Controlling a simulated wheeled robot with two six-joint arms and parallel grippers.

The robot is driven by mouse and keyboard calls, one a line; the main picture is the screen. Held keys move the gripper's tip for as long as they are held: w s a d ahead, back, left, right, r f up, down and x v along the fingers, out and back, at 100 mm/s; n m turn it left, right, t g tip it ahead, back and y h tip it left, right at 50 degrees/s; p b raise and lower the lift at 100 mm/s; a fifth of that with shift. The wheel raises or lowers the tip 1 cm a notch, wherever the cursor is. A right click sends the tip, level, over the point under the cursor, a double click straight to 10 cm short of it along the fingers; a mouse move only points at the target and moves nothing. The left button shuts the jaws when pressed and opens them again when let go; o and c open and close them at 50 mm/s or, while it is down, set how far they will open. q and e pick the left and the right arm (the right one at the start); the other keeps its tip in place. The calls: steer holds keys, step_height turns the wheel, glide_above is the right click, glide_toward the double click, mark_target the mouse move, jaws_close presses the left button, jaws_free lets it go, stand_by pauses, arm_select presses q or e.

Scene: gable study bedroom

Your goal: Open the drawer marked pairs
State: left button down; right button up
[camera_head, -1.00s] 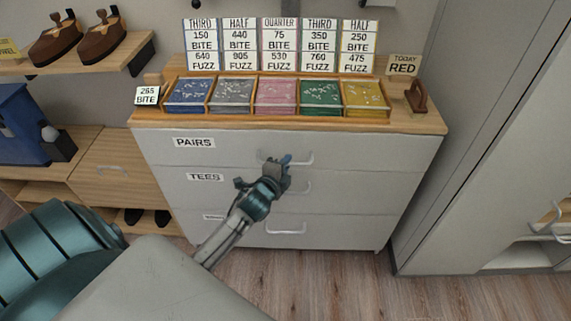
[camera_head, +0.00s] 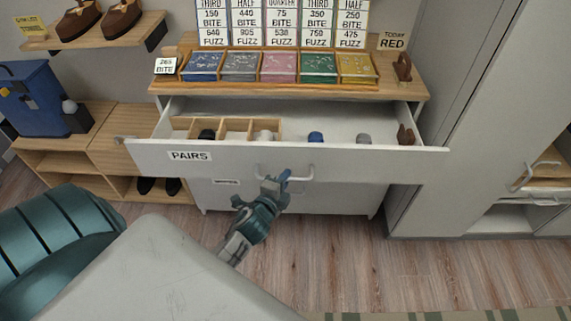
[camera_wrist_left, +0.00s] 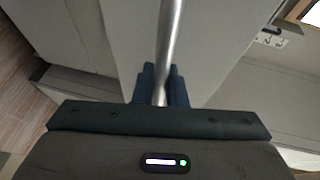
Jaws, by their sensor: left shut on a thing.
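The drawer marked PAIRS (camera_head: 220,163) is the top drawer of a white chest and stands pulled well out in the head view. Inside it I see a wooden divider with compartments and several small dark, blue and grey items. My left gripper (camera_head: 276,183) is shut on the drawer's metal handle (camera_head: 304,175). In the left wrist view the handle bar (camera_wrist_left: 170,50) runs between the two dark fingers (camera_wrist_left: 160,88). My right gripper is not in view.
The chest top holds a wooden tray (camera_head: 280,83) of coloured packets, price cards and a TODAY RED sign (camera_head: 392,41). A low wooden shelf (camera_head: 110,147) stands at left, a tall grey cabinet (camera_head: 440,190) at right. Wood floor (camera_head: 350,250) is clear in front.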

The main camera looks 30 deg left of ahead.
arm_select(q)
steer(key=s+d, duration=0.3)
steer(key=s, duration=0.2)
steer(key=shift+s+d, duration=0.15)
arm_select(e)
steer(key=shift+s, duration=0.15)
arm_select(q)
steer(key=c, duration=1.5)
jaws_free()
steer(key=shift+s, duration=0.1)
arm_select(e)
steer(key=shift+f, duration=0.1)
